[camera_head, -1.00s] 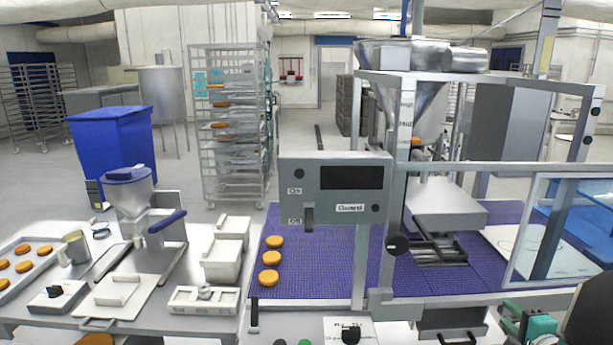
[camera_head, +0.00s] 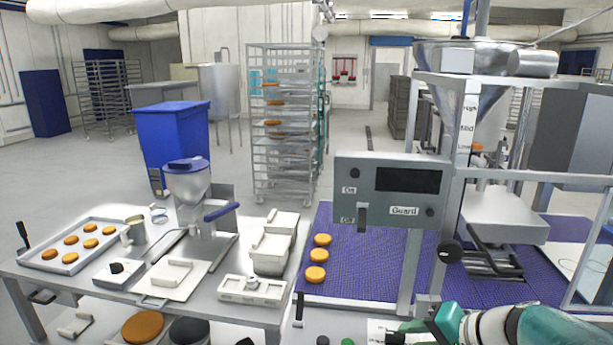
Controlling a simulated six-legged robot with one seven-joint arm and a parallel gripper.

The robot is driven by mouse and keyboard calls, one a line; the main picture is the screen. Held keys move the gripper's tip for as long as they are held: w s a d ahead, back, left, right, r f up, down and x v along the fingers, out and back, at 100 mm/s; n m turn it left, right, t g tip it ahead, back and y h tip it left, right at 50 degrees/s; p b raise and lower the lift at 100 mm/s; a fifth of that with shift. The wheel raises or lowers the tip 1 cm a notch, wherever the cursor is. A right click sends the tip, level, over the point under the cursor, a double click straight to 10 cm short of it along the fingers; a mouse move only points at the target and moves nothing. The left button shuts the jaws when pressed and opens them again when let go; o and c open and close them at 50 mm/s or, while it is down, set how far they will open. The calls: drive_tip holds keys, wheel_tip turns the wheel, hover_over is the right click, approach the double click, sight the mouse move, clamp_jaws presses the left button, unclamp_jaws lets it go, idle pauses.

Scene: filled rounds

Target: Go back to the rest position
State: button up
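My gripper (camera_head: 388,333) shows at the bottom edge, right of centre, with the green and white arm (camera_head: 490,325) coming in from the lower right. The fingers are small and partly cut off by the frame, so I cannot tell whether they are open or shut. The gripper is in front of the grey machine's lower panel, near a white label. A purple conveyor belt (camera_head: 350,255) lies beyond it and carries 3 orange rounds (camera_head: 319,256) in a line at its left side.
A steel table (camera_head: 215,304) on the left holds a tray (camera_head: 60,259) of several rounds, a small hopper device (camera_head: 187,190) and white containers (camera_head: 271,245). The control box (camera_head: 392,189) stands above the belt. A blue bin (camera_head: 172,140) and a rack (camera_head: 282,130) stand behind, with open floor around them.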

drive_tip(key=s+a+r+n+g+h, duration=0.2)
drive_tip(key=s+a+n+h, duration=0.4)
drive_tip(key=s, duration=0.6)
drive_tip(key=shift+a+r+n, duration=0.45)
drive_tip(key=shift+a+n, duration=0.4)
drive_tip(key=shift+n, duration=0.05)
drive_tip(key=shift+d, duration=0.15)
